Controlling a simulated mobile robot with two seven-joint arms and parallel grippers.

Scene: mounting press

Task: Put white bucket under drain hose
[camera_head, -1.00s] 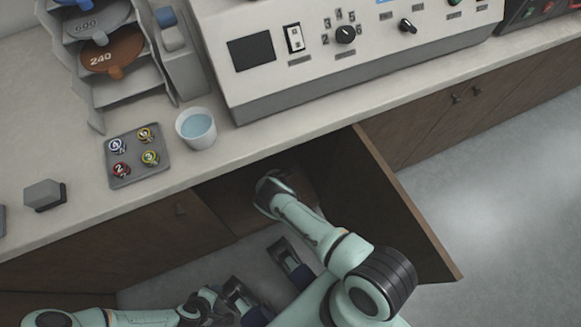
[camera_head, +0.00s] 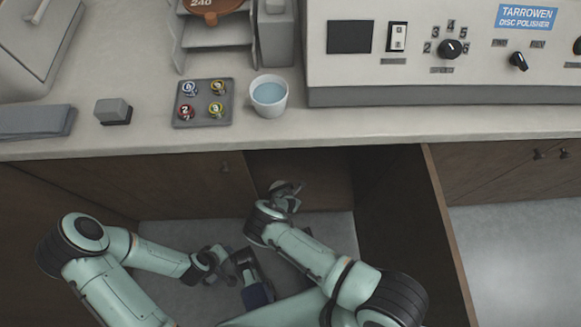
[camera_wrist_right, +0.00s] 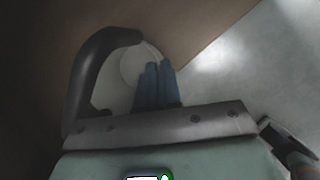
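A white round container with blue liquid (camera_head: 269,95) stands on the counter; I cannot tell whether it is the task's bucket. My right gripper (camera_head: 286,192) is low in the open cupboard below it, with nothing clearly held in the head view. In the right wrist view, a pale round shape (camera_wrist_right: 130,68) lies behind a dark curved part and two blue pieces; I cannot tell what it is, or whether the gripper touches it. My left gripper (camera_head: 212,264) is low in front of the cupboard, its fingers too small to read. I cannot make out a drain hose.
The open cupboard door (camera_head: 405,215) stands to the right of my right arm. A tray with several coloured pieces (camera_head: 203,123) and a grey block (camera_head: 113,111) lie on the counter. The polisher (camera_head: 440,55) stands at the back right. Floor at the far right is clear.

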